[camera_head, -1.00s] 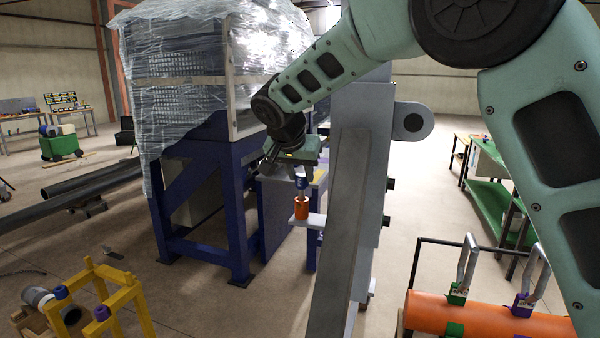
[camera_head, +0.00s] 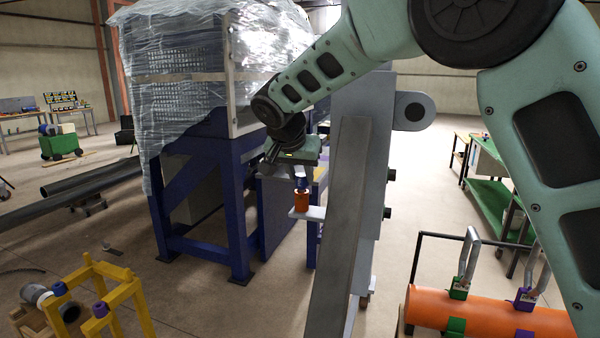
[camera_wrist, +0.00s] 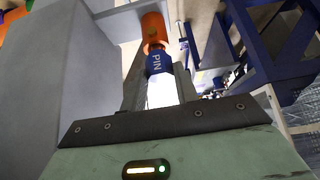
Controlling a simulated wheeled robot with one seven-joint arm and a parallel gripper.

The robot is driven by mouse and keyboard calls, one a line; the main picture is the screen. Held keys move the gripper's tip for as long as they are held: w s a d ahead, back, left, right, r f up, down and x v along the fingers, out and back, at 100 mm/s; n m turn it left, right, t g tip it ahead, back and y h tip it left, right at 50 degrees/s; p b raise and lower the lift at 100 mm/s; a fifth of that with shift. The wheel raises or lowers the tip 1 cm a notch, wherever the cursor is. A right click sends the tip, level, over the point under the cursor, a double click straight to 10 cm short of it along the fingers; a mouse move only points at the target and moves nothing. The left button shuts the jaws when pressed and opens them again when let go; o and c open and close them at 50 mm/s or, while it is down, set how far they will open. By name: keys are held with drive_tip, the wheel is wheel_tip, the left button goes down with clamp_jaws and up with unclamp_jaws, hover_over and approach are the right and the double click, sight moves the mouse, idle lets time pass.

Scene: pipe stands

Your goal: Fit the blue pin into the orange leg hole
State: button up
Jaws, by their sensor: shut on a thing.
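My gripper (camera_head: 302,170) is shut on the blue pin and holds it upright, pointing down. The blue pin (camera_head: 302,184) has a white upper part. In the wrist view the blue part, marked "PIN" (camera_wrist: 159,63), shows between the fingers. The orange leg (camera_head: 301,202) stands upright on a light grey shelf (camera_head: 316,214) directly under the pin. The orange leg also shows in the wrist view (camera_wrist: 154,27), just beyond the pin's end. The pin's lower end meets the leg's top; how far it sits in the hole cannot be told.
A grey upright column (camera_head: 375,170) stands right beside the shelf. A blue steel frame (camera_head: 239,215) with a plastic-wrapped load (camera_head: 195,75) stands to the left. A yellow stand (camera_head: 110,298) is at front left, an orange pipe (camera_head: 480,312) at front right.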

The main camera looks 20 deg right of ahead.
drive_tip(key=shift+f, duration=0.25)
drive_tip(key=o, duration=1.2)
drive_tip(key=shift+r, duration=0.1)
drive_tip(key=v, duration=0.5)
drive_tip(key=shift+p, duration=0.35)
